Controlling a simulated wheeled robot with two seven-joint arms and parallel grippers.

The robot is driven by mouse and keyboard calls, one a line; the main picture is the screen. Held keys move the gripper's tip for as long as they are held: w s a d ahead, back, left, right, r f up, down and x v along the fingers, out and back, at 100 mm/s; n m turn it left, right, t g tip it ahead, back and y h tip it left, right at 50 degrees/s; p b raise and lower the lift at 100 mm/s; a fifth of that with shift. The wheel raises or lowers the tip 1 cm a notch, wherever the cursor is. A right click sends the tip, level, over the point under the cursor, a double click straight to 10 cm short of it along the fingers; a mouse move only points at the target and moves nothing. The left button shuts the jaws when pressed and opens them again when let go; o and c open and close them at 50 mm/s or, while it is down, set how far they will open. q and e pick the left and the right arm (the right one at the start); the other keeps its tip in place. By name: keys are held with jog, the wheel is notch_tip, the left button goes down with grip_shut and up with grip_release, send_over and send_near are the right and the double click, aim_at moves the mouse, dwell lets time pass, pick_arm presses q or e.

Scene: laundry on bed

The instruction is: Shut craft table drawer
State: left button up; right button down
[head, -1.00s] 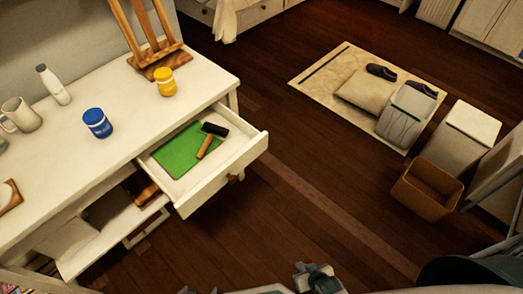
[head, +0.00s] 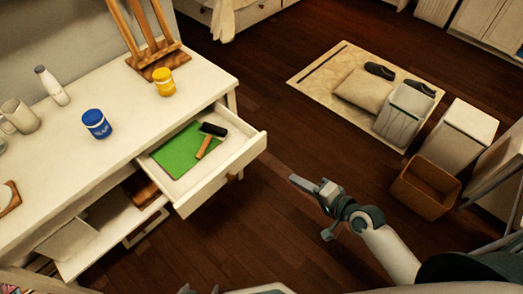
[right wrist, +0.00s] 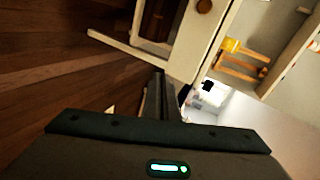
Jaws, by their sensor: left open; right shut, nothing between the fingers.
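The white craft table (head: 75,165) stands at the left of the head view. Its drawer (head: 222,174) is pulled out to the right, with a small wooden knob (head: 231,178) on its front. A green mat (head: 177,153) and a black roller with a wooden handle (head: 213,130) lie inside. My right gripper (head: 296,183) is shut and empty over the floor, right of the drawer front and apart from it. In the right wrist view my gripper's fingers (right wrist: 160,96) point toward white furniture. My left gripper (head: 199,290) is open, barely showing at the bottom edge.
A blue jar (head: 97,123), a yellow jar (head: 164,81), a white bottle (head: 52,86), a mug (head: 21,117) and a wooden easel (head: 150,45) stand on the table. A brown bin (head: 425,190) stands at the right. Wood floor between drawer and bin is clear.

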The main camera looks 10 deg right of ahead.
notch_tip(320, 180, up, 6)
jog(key=a+m+y, duration=0.1)
jog(key=shift+a+r, duration=0.15)
jog(key=shift+a, duration=0.1)
jog(key=shift+w, duration=0.1)
jog(key=p, duration=0.1)
send_near(253, 147)
notch_tip(253, 147, down, 2)
jog(key=w+a, duration=0.1)
jog(key=w, duration=0.1)
jog(key=shift+w+a+p, duration=0.3)
jog(key=shift+w+a, duration=0.35)
jog(key=shift+a, duration=0.1)
jog(key=shift+w+a, duration=0.4)
jog(key=shift+w, duration=0.15)
pick_arm(q)
jog(key=shift+w+d+r+t+h, duration=0.15)
jog(key=shift+w+d+r+t, duration=0.2)
jog(key=shift+d+r, duration=0.1)
jog(key=shift+w+d+r+t+h, duration=0.15)
jog(key=shift+w+d+r+t, duration=0.05)
jog(key=shift+d+r+t, duration=0.2)
pick_arm(e)
jog(key=shift+w, duration=0.1)
